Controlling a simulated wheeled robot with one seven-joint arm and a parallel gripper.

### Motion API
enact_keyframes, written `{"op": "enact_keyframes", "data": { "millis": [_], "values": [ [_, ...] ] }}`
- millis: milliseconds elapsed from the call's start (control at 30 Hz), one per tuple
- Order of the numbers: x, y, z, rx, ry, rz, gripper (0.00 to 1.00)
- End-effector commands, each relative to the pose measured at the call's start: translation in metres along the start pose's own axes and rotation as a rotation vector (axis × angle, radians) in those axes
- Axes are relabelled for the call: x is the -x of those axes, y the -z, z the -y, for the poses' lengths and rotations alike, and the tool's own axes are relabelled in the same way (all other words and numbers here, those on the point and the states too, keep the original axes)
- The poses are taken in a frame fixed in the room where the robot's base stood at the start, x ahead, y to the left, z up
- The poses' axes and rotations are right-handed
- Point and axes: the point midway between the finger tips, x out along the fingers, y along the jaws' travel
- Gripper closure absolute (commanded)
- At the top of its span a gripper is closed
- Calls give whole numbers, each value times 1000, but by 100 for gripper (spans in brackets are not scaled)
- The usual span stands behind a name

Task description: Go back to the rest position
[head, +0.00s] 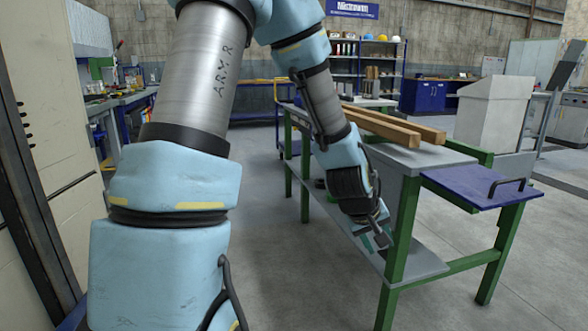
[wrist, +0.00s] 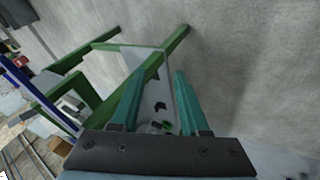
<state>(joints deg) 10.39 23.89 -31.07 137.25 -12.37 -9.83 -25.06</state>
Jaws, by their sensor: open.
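My gripper (head: 374,241) hangs at the end of my arm in the head view, pointing down beside the left side of the green-framed table (head: 407,225). In the wrist view its two teal fingers (wrist: 158,100) stand apart with nothing between them. Beyond the fingers in that view are the table's green frame (wrist: 92,88) and a grey shelf, with some small dark and green items that I cannot make out. No held object shows.
Two wooden beams (head: 385,127) lie on the table top. A blue panel with a handle (head: 482,188) sticks out at its right end. A grey lower shelf (head: 425,262) runs beneath. A pale bin (head: 492,112) stands behind. The floor left of the table is clear.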

Motion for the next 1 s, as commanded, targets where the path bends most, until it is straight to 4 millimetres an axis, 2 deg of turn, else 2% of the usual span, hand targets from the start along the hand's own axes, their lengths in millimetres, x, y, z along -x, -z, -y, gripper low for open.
{"op": "enact_keyframes", "data": {
  "millis": [33, 100, 200, 400, 533, 600, 867, 1000],
  "values": [
    [18, 12, 33, -41, 71, -3, 55],
    [42, 20, 75, -89, 160, 17, 55],
    [76, 24, 125, -131, 262, 56, 55],
    [139, 13, 196, -160, 393, 146, 55],
    [176, -3, 230, -157, 443, 208, 55],
    [193, 3, 220, -163, 442, 215, 55],
    [238, 20, 194, -162, 441, 213, 55],
    [273, 32, 175, -162, 441, 213, 55]
  ]
}}
